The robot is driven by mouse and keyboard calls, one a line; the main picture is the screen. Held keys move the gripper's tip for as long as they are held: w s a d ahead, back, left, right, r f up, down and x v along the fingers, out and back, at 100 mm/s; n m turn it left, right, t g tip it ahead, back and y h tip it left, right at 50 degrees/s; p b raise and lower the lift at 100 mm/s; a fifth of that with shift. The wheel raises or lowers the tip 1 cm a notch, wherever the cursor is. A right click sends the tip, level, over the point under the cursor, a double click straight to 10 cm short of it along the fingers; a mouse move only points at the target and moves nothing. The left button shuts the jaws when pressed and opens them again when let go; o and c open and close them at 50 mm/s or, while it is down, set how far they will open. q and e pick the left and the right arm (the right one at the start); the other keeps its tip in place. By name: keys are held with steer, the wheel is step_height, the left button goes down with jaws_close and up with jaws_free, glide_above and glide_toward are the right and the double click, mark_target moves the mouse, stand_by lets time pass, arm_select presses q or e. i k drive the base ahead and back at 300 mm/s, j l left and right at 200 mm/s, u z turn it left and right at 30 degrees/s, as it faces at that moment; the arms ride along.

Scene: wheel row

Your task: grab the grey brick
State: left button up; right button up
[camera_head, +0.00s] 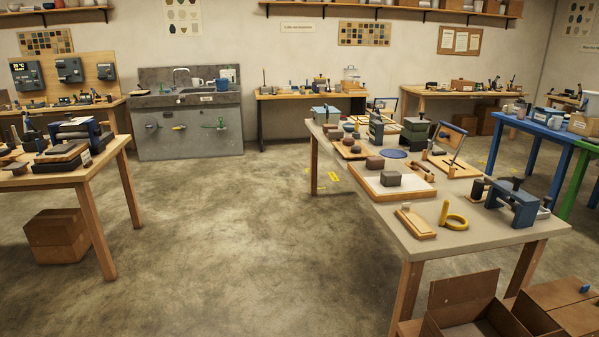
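A small grey brick (390,180) lies on a pale board with a wooden rim (420,192), on the long table at the right. A darker brownish block (375,163) lies just behind it, near the board's far edge. Neither of my grippers is in view, so nothing shows of what they hold.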

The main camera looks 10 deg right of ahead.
mark_target(391, 178)
steer(key=i+j+z, duration=0.1)
steer(key=i+z, duration=0.35)
steer(key=i+j+z, duration=0.25)
steer(key=i+z, duration=0.15)
steer(key=i+j+z, duration=0.7)
steer(key=j+z, duration=0.15)
steer(key=i+j+z, duration=0.25)
steer(key=j+z, duration=0.2)
steer(key=j, duration=0.2)
steer(key=i+j+z, duration=0.1)
steer(key=j+z, duration=0.35)
steer(key=j, duration=0.15)
steer(key=j+z, duration=0.1)
steer(key=j, duration=0.35)
